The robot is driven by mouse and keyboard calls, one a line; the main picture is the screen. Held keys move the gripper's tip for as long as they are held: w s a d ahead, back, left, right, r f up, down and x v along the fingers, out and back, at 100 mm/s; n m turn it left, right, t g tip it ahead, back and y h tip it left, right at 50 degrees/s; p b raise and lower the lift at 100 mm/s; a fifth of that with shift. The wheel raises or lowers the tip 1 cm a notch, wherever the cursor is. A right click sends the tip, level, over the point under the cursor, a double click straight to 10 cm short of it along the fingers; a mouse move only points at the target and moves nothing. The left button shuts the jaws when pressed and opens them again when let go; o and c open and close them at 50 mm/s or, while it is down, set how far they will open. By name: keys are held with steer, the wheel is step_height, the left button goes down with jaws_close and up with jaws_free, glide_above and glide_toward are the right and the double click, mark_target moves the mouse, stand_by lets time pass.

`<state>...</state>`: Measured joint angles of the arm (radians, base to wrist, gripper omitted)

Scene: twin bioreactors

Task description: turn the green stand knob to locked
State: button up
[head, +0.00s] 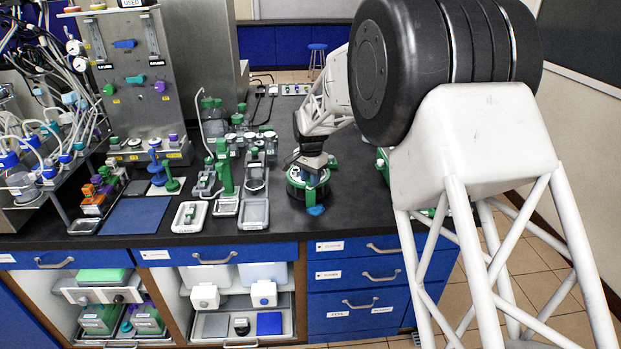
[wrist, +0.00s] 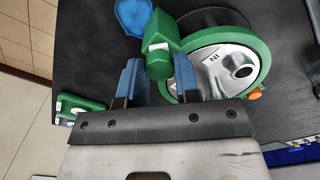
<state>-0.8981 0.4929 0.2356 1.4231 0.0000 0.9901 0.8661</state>
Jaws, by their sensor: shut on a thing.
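The green-rimmed round stand (head: 308,190) is on the black bench, below my arm's end. In the wrist view its green ring (wrist: 262,62) surrounds a metal face marked "IN". A green knob (wrist: 160,60) juts from the ring's side, with a small white patch near its upper part. My gripper (wrist: 157,78) has its blue fingers on either side of this knob and is shut on it. No readable lock mark shows.
A green-and-white item (wrist: 78,107) lies near the bench edge. Bare bench lies in front.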

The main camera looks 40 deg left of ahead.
steer(key=n, duration=0.4)
steer(key=shift+n, duration=2.3)
steer(key=o, duration=0.9)
steer(key=shift+r, duration=0.1)
steer(key=shift+r, duration=3.85)
